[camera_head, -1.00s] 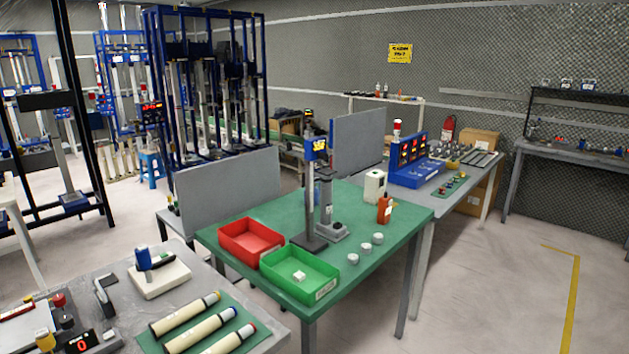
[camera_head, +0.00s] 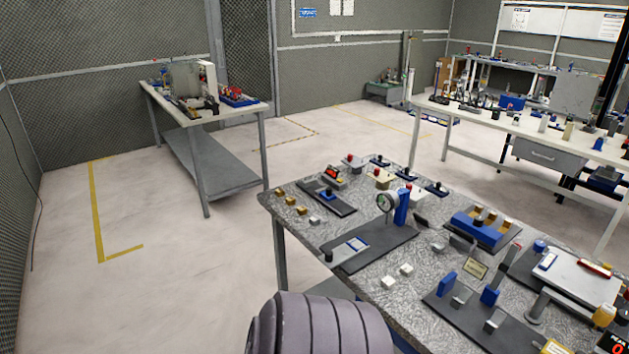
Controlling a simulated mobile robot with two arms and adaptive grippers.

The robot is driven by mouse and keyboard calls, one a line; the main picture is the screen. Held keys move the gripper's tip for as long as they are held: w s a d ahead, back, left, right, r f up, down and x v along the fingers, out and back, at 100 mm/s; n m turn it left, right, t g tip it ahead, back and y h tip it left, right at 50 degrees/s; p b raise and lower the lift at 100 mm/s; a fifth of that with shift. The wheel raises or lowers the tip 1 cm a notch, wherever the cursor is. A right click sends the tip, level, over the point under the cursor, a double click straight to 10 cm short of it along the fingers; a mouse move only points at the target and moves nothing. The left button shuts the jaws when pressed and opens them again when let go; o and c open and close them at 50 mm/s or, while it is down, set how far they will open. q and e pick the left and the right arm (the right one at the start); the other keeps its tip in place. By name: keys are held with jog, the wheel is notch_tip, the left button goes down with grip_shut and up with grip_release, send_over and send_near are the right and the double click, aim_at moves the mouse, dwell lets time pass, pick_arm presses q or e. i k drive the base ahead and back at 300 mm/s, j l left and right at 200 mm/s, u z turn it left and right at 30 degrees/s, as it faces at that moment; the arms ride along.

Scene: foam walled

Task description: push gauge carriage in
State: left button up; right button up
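A round dial gauge (camera_head: 387,203) stands upright on a thin post beside a blue upright block (camera_head: 401,208). Both are on a dark base plate (camera_head: 388,240) on the grey speckled table in the middle of the view. A flat blue-framed piece (camera_head: 350,247) and a small dark knob (camera_head: 328,256) are at the plate's near left end. Which part is the carriage, and how far in it sits, is too small to tell. Neither of my grippers is in view. A ridged grey part of my own body shows at the bottom edge.
The speckled table (camera_head: 295,211) also holds small fixtures, white blocks (camera_head: 397,277), a blue block with brown knobs (camera_head: 482,226) and a white-topped device (camera_head: 575,275) at right. Open floor (camera_head: 170,270) lies to its left. A side table (camera_head: 200,125) stands behind.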

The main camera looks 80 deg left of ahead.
aim_at(333, 258)
jog(key=u, duration=2.5)
